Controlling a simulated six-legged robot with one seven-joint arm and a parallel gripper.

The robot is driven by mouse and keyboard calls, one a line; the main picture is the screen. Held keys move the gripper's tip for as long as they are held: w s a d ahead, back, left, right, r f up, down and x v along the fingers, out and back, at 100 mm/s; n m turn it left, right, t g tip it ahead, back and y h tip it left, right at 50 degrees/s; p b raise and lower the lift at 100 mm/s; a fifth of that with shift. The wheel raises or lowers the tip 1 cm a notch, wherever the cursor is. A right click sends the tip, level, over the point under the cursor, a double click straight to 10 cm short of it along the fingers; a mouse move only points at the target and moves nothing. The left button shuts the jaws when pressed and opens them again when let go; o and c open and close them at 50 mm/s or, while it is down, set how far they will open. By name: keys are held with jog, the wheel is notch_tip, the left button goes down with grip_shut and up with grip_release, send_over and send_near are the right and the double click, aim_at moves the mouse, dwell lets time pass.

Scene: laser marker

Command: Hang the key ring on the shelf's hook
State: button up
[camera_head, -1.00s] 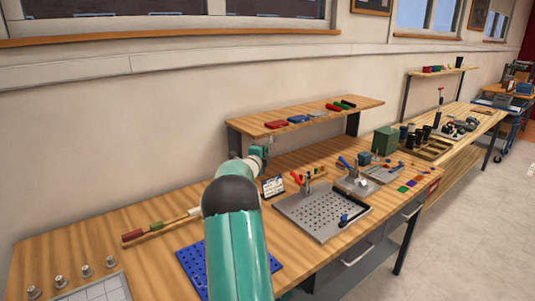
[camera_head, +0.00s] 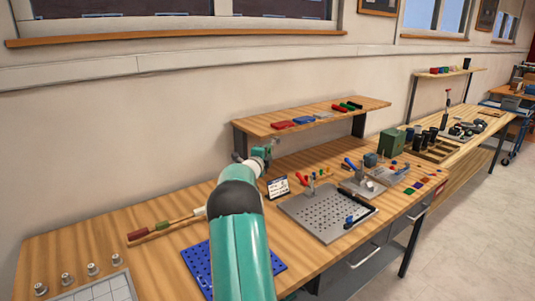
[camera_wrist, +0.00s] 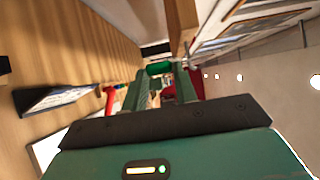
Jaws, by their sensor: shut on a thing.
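My gripper (camera_head: 262,152) is in front of the left end of the raised wooden shelf (camera_head: 345,115), below the level of its board. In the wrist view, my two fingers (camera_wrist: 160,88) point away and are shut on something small. A green rounded piece (camera_wrist: 158,68) shows at the fingertips and looks like part of the key ring. The ring itself is too small to make out. The shelf's wooden edge (camera_wrist: 181,28) is just beyond the fingertips. A small grey bit (camera_wrist: 187,63) near that edge may be the hook, but I cannot tell. No hook is clear in the head view.
Red, blue and green tools (camera_head: 310,117) lie on the shelf. Below on the bench are a small tilted display (camera_head: 277,187), a grey perforated plate (camera_head: 325,213), a blue pegboard (camera_head: 197,262) and a green box (camera_head: 391,142). The wall is close behind the shelf.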

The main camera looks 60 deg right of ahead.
jog(key=o, duration=1.1)
jog(key=s+a, duration=0.1)
jog(key=a, duration=1.2)
jog(key=shift+a, duration=0.4)
jog(key=shift+s, duration=0.1)
